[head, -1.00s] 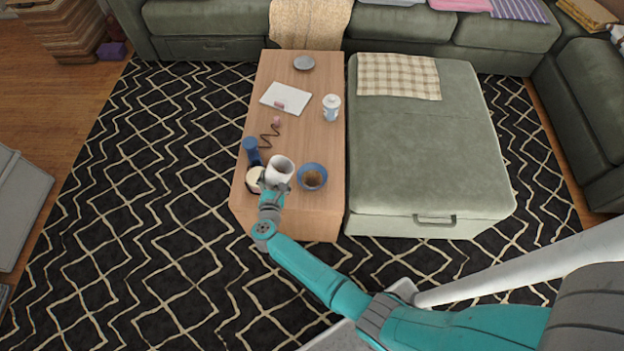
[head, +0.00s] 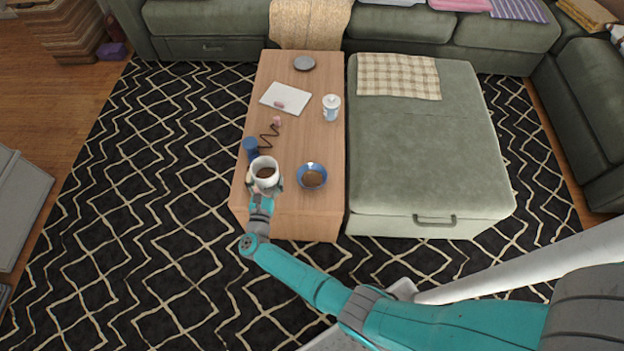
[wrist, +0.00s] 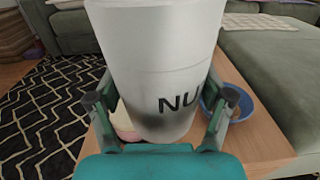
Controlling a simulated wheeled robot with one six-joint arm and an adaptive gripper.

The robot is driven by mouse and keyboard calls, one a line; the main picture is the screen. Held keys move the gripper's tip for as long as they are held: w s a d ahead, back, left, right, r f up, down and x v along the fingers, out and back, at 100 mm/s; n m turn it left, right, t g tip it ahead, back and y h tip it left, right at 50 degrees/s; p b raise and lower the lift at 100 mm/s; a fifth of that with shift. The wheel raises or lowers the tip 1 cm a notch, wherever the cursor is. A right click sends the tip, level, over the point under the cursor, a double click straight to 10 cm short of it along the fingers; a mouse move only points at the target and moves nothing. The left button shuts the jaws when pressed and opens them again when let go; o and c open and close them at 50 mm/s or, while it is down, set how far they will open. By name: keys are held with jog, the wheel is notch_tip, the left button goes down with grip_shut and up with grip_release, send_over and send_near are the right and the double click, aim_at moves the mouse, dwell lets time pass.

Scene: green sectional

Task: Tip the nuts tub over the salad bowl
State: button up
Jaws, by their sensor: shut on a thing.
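The nuts tub (head: 265,182) is a white cup-like tub, with "NU" readable on its side in the wrist view (wrist: 155,75). My gripper (head: 262,190) is shut on it, one finger on each side, and holds it near upright above the table's near left part. Brown contents show inside its mouth in the head view. The salad bowl (head: 301,186) is blue, with brown contents, and stands on the table right of the tub, apart from it. In the wrist view the tub partly hides the bowl (wrist: 236,113).
The wooden table (head: 300,222) also holds a blue cylinder (head: 251,148), a dark zigzag item (head: 268,137), a white bottle (head: 331,108), a white book-like slab (head: 290,95) and a grey dish (head: 304,63). A pale round item (wrist: 126,124) is mostly hidden behind the tub.

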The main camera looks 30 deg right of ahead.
aim_at(268, 162)
jog(key=shift+r, duration=0.1)
jog(key=shift+r, duration=1.95)
jog(key=shift+d+r, duration=0.2)
jog(key=shift+d, duration=0.1)
jog(key=d+r+n+t+y, duration=0.1)
jog(key=d+r+n+y, duration=0.1)
jog(key=r, duration=0.5)
jog(key=s+d+r+n+t+y, duration=0.1)
jog(key=d+r+n+y, duration=0.1)
jog(key=r, duration=0.5)
jog(key=shift+s+d+r+t+y, duration=0.25)
jog(key=shift+r+t+y, duration=0.1)
jog(key=shift+y, duration=0.35)
